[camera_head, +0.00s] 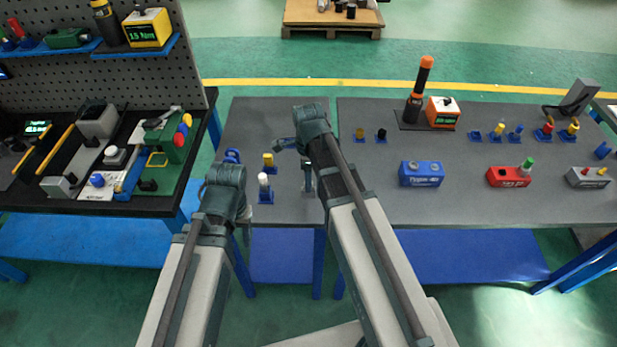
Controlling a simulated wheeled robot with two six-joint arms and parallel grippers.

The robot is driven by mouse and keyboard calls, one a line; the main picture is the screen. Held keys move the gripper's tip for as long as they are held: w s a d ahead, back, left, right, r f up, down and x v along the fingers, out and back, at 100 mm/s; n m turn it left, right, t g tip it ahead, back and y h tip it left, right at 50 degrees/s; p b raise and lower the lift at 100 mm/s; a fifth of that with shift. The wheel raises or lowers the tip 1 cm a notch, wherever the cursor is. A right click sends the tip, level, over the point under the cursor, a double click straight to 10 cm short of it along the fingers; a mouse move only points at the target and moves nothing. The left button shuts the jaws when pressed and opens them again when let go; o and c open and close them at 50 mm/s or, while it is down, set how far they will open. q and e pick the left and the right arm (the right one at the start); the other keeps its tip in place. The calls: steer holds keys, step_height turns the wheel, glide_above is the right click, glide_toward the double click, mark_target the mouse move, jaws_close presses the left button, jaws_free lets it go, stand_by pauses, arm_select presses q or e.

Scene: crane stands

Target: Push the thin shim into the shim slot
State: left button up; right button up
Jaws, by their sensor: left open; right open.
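My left gripper (224,183) is at the end of the arm on the left, over the front left of the grey table, and its fingers are mostly hidden behind the wrist. My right gripper (306,172) hangs over the table to its right, partly behind its own forearm. Both are open, and nothing shows held in them. A white-topped peg in a blue holder (265,190) and a yellow-topped one (268,161) stand between them. A blue piece (232,156) shows just behind my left wrist. I cannot make out the thin shim or its slot at this size.
The grey table (455,205) carries a blue block (421,174), a red block (509,176), a grey block (588,177), an orange-topped tool (420,90) and an orange box (442,113). A cluttered black bench (100,205) stands left. The table's middle front is clear.

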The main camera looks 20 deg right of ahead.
steer(key=shift+r+p, duration=1.6)
steer(key=shift+r, duration=0.3)
steer(key=shift+r, duration=0.1)
step_height(320, 180, up, 14)
steer(key=p, duration=1.3)
steer(key=shift+f+p, duration=0.2)
steer(key=shift+p, duration=0.2)
steer(key=shift+f, duration=0.1)
